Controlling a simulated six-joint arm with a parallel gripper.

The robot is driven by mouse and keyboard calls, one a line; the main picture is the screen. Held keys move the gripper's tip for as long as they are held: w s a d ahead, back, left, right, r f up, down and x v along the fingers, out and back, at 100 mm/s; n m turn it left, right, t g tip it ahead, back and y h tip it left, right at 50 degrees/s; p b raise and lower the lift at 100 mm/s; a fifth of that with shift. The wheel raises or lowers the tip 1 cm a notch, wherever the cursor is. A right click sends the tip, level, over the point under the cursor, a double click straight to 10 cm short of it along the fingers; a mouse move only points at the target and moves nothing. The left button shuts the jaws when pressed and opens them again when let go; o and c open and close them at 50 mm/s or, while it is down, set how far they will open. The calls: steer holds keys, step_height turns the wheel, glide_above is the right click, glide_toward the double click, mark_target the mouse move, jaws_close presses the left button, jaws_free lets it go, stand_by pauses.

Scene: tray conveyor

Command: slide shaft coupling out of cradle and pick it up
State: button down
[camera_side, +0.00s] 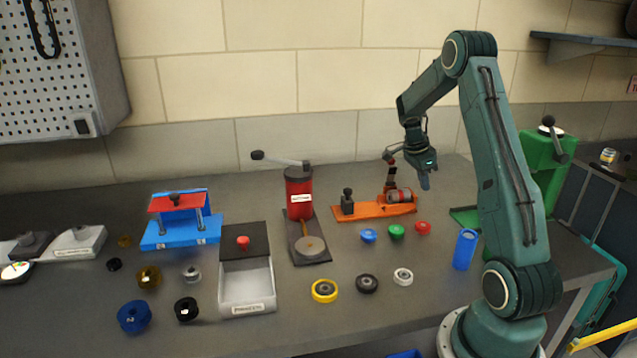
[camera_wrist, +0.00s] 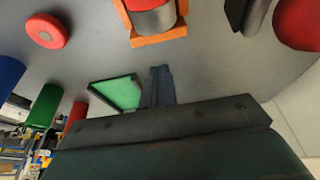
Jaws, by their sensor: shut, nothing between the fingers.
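The shaft coupling appears to be the short red and silver cylinder (camera_side: 400,196), lying on its side at the right end of an orange cradle (camera_side: 372,212). In the wrist view, the silver and red cylinder (camera_wrist: 154,19) sits in the orange cradle (camera_wrist: 160,39) at the top edge, partly cut off. My gripper (camera_side: 426,184) hangs in the air above and a little right of the cradle in the side view, fingers pointing down. Its fingers (camera_wrist: 161,82) are closed together and hold nothing. They are apart from the coupling.
A dark clamp block (camera_side: 347,203) stands on the cradle's left end. Blue (camera_side: 368,235), green (camera_side: 396,231) and red (camera_side: 423,227) round parts lie in front. A blue cylinder (camera_side: 465,249) stands nearer my base. A red-bodied press (camera_side: 298,198) stands to the left.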

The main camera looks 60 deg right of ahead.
mark_target(403, 191)
steer(key=shift+w+a+r, duration=0.15)
steer(key=shift+w+a, duration=1)
steer(key=shift+w, duration=0.05)
steer(key=w+a, duration=0.5)
steer(key=shift+w+a, duration=0.3)
steer(key=shift+s+d, duration=1.3)
steer(key=shift+d+r, duration=0.1)
steer(key=shift+r, duration=0.2)
steer(key=v, duration=0.9)
steer(key=shift+r, duration=0.2)
